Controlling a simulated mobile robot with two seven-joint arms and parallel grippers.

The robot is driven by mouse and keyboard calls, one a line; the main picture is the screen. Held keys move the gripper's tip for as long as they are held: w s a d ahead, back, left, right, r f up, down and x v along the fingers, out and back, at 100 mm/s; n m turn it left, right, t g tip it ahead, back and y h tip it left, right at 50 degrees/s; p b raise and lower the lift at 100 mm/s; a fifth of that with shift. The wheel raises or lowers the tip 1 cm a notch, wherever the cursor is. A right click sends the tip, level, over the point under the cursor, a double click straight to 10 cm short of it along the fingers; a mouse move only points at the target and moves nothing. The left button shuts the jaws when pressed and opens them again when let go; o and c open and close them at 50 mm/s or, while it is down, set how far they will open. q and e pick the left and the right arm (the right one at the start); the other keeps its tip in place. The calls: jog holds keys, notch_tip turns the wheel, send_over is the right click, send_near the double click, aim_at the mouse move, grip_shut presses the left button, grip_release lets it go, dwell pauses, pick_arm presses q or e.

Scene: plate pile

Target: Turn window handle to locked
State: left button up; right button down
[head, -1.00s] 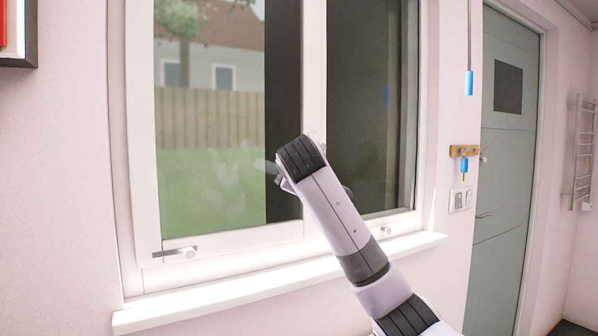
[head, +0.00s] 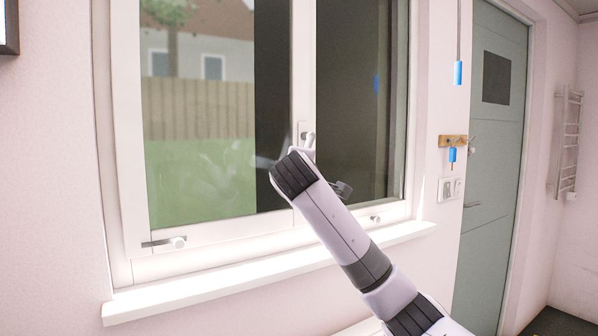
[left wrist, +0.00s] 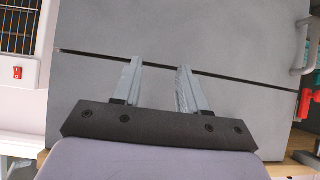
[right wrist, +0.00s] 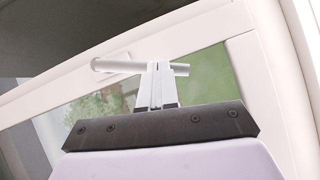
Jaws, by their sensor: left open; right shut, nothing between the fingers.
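The window handle is a pale bar (right wrist: 115,66) on the white middle frame of the window, seen in the right wrist view. In the head view the handle (head: 305,136) shows just above the end of my right arm. My right gripper (right wrist: 158,67) is shut and empty. Its fingertips overlap the bar in the right wrist view; I cannot tell whether they touch it. In the head view the right fingers are mostly hidden by the arm. My left gripper (left wrist: 157,67) is open and empty, facing a grey panel. It is not in the head view.
The window sill (head: 255,280) runs below the window. A smaller stay (head: 177,242) sits on the lower left frame. A green door (head: 490,160) and a wooden rack (head: 453,141) are on the right. In the left wrist view a grey cabinet front (left wrist: 220,35) fills most of the picture.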

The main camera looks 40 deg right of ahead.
jog(key=shift+d+f+n+h, duration=0.2)
jog(key=shift+d+n+h, duration=0.1)
jog(key=shift+d, duration=0.05)
dwell(1.5)
